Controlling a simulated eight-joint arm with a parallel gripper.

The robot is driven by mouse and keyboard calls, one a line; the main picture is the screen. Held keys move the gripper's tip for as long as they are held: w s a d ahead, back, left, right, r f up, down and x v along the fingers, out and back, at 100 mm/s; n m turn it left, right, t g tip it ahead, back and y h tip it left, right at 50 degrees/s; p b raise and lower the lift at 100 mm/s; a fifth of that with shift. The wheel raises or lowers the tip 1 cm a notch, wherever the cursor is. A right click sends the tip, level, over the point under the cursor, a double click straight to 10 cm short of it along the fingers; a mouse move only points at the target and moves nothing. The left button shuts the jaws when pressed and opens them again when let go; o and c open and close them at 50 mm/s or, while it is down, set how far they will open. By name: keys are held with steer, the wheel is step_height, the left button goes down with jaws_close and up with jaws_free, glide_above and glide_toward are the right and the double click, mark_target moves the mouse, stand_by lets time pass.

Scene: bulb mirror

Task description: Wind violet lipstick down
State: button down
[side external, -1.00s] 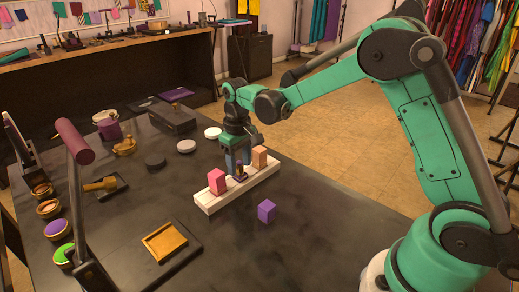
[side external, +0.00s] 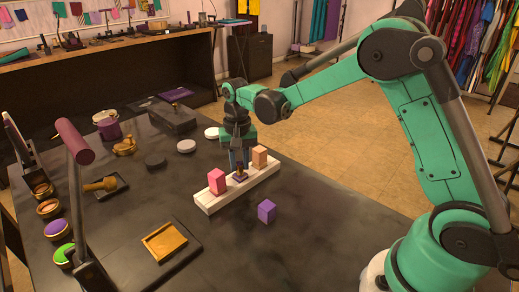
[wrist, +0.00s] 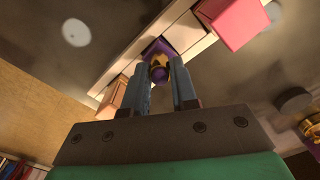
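The violet lipstick (side external: 240,174) stands in the white holder (side external: 207,203), between a pink block and an orange block. It has a gold tube and a dark violet square base. My gripper (side external: 240,163) points down over it. In the wrist view the lipstick (wrist: 160,66) shows its gold and violet parts between the two blue-grey fingertips of my gripper (wrist: 161,72). One finger is on each side, very close to the tube. I cannot tell whether they touch it. The top of the lipstick is partly hidden by the fingers in the side view.
A pink block (side external: 217,181) and an orange block (side external: 260,157) stand close on either side in the holder. A loose violet block (side external: 266,211) stands on the dark table in front. A gold-filled tray (side external: 165,241) lies front left. The front right table is clear.

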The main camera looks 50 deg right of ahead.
steer(key=n, duration=1.4)
steer(key=c, duration=0.8)
jaws_free()
